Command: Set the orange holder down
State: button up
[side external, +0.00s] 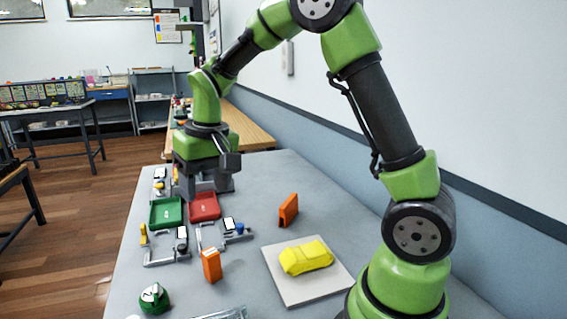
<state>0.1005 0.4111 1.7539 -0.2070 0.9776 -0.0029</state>
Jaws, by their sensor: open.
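Two orange pieces are on the grey table, and I cannot tell which is the orange holder. One orange piece (288,211) stands right of the trays, behind the yellow car. The other orange piece (211,265) stands nearer the camera, left of the car's white plate. My gripper (205,188) is at the far part of the table, low behind the red tray. It is apart from both orange pieces. The fingertips are small and partly hidden, and I see nothing held between them.
A red tray (205,206) and a green tray (166,212) lie in front of my gripper, with grey brackets and small parts around them. A green round object (154,298) is at the front left. A wall borders the right.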

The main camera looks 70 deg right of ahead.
jog(key=s+a+r+t+y, duration=0.1)
jog(key=s+r, duration=0.3)
jog(key=s, duration=0.5)
jog(key=s+a+r+t, duration=0.4)
jog(key=s+r, duration=0.1)
jog(key=s, duration=0.4)
jog(key=shift+s+a+t+y, duration=0.2)
jog(key=shift+s+t+y, duration=0.1)
jog(key=shift+y, duration=0.1)
jog(key=shift+r, duration=0.1)
